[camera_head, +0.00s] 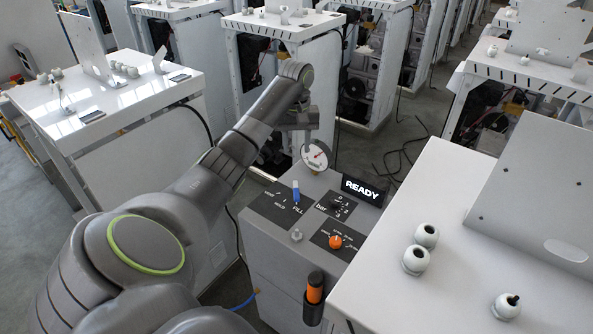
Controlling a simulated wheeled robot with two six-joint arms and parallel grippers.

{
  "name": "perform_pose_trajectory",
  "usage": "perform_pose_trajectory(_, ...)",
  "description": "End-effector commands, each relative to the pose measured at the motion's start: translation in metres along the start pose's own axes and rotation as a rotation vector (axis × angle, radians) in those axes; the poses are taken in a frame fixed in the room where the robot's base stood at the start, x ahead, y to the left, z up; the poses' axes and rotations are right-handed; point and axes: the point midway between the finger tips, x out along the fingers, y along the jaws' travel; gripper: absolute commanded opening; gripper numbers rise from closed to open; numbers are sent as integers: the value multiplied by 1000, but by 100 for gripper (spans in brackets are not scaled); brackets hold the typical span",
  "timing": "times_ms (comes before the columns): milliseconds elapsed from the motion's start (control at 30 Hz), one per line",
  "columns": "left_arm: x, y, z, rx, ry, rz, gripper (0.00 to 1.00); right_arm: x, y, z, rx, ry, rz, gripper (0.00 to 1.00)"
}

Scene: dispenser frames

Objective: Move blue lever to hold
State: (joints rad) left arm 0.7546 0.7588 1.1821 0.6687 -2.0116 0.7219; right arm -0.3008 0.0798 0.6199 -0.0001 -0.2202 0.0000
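The blue lever (296,192) stands up from a black plate (277,206) marked VENT, HOLD and FILL on the grey dispenser cabinet (270,254). Its lower end is close to the FILL lettering; I cannot tell its exact setting. My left arm reaches across from the lower left and bends down behind the cabinet's top. My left gripper (299,122) is small, above and beyond the lever, near the round gauge and apart from the lever. Its fingers are not clear. My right gripper is not in view.
The white round gauge (317,155) and the READY display (362,190) stand at the cabinet's back. An orange knob (335,242), a silver knob (297,236) and an orange-handled item (314,288) are nearer. A white cabinet (465,270) with round fittings crowds the right.

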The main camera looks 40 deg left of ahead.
Motion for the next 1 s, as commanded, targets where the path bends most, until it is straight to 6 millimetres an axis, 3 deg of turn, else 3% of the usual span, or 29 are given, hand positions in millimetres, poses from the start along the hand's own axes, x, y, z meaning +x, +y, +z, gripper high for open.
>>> perform_pose_trajectory(1000,123,0,1,3,1,-1,40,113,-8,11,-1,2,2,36)
